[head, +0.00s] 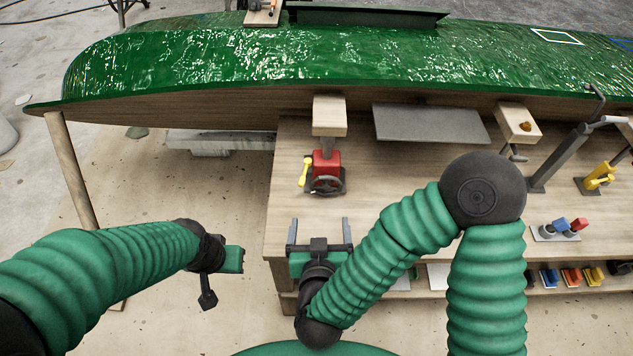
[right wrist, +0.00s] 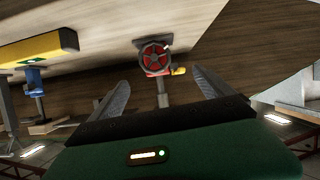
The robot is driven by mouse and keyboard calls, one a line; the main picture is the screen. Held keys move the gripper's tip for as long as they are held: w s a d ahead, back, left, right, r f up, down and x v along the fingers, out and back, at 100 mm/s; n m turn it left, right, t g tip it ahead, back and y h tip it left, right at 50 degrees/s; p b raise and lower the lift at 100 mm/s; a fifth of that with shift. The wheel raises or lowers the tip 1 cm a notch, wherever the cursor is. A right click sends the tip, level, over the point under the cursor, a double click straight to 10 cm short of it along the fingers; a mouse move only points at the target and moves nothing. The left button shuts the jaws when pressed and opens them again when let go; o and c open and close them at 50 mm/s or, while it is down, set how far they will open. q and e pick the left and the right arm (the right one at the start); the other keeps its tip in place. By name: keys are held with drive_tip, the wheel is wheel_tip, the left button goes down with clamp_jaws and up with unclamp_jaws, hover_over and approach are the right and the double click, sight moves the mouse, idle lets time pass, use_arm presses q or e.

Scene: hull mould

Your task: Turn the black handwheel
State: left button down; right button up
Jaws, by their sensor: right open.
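The black handwheel (head: 326,185) sits on the front of a red valve body (head: 326,162) on the wooden bench. A yellow lever (head: 305,171) stands at its left. In the right wrist view the handwheel (right wrist: 155,58) appears ahead, beyond the fingers, dark against red. My right gripper (head: 319,228) is open and empty at the bench's front edge, short of the wheel and apart from it. Its two fingers also show in the right wrist view (right wrist: 162,92). My left gripper (head: 230,262) is off the bench to the left; its fingers are not clear.
A green hull mould (head: 200,62) spans the back, above wooden blocks. A grey plate (head: 430,123) lies behind on the right. A grey clamp-like tool (head: 555,160) and a yellow one (head: 598,178) stand at right. Bench top (head: 385,175) around the valve is mostly clear.

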sight(326, 186)
drive_tip(key=b+x, duration=0.1)
drive_tip(key=x, duration=0.6)
drive_tip(key=b+x, duration=0.1)
drive_tip(key=x, duration=0.6)
drive_tip(key=shift+d+b, duration=0.2)
drive_tip(key=shift+b, duration=0.1)
drive_tip(key=shift+w+d+f, duration=0.15)
drive_tip(key=shift+w+d, duration=0.3)
drive_tip(key=shift+w, duration=0.15)
drive_tip(key=shift+w+d+f, duration=0.15)
drive_tip(key=shift+w+d, duration=0.25)
drive_tip(key=shift+w, duration=0.2)
drive_tip(key=shift+w+f, duration=0.1)
drive_tip(key=shift+w, duration=0.1)
drive_tip(key=shift+a, duration=0.2)
drive_tip(key=shift+s+a, duration=0.15)
drive_tip(key=shift+a, duration=0.15)
drive_tip(key=c, duration=0.5)
use_arm(q)
drive_tip(key=shift+s+d+f, duration=0.1)
drive_tip(key=shift+d+f, duration=0.95)
drive_tip(key=shift+f, duration=0.15)
use_arm(e)
drive_tip(key=shift+d, duration=0.25)
drive_tip(key=c, duration=0.6)
